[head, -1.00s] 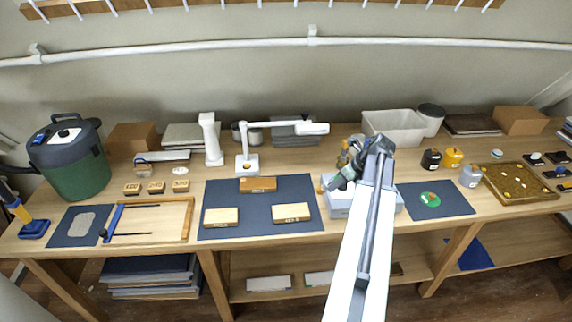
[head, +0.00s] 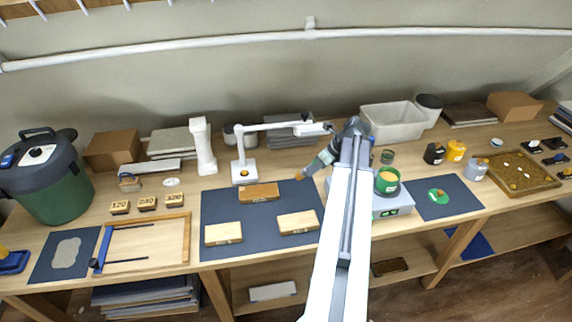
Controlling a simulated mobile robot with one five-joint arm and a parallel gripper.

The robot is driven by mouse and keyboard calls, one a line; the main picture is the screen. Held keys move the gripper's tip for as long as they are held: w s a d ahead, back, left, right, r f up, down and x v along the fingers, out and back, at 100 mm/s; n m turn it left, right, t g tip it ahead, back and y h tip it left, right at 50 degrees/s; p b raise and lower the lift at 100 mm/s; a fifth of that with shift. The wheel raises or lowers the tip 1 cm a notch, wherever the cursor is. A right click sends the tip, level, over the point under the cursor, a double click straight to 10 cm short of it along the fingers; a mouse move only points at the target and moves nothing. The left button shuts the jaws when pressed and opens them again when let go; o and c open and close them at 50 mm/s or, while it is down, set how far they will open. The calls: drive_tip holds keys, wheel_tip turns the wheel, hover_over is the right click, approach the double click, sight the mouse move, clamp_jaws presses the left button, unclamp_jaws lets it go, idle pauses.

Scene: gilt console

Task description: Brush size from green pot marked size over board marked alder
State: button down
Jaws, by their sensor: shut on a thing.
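My gripper (head: 326,158) is shut on a brush (head: 301,175), whose brownish tip points down and left above the right edge of the dark mat (head: 275,246). The green pot (head: 387,186) stands open on a pale box-like warmer (head: 397,206), right of my arm, with amber contents; its marking is not readable. Three boards lie on the mat: a brown one (head: 259,193) at the back, a pale one (head: 223,234) at front left and a pale one (head: 298,225) at front right. Their lettering is too small to read. The brush tip is apart from the boards.
A white lamp (head: 245,172) reaches over the mat's back. Numbered blocks (head: 147,203) and a wooden frame (head: 143,246) lie left. A green disc (head: 438,196) lies on the right mat, with dark and yellow jars (head: 455,150) behind. My arm crosses the bench between mat and pot.

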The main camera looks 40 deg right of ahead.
drive_tip(key=w+a+n, duration=0.1)
drive_tip(key=w+a, duration=0.5)
drive_tip(key=a, duration=0.1)
drive_tip(key=shift+w+r+y+p, duration=0.3)
drive_tip(key=shift+r+p, duration=0.05)
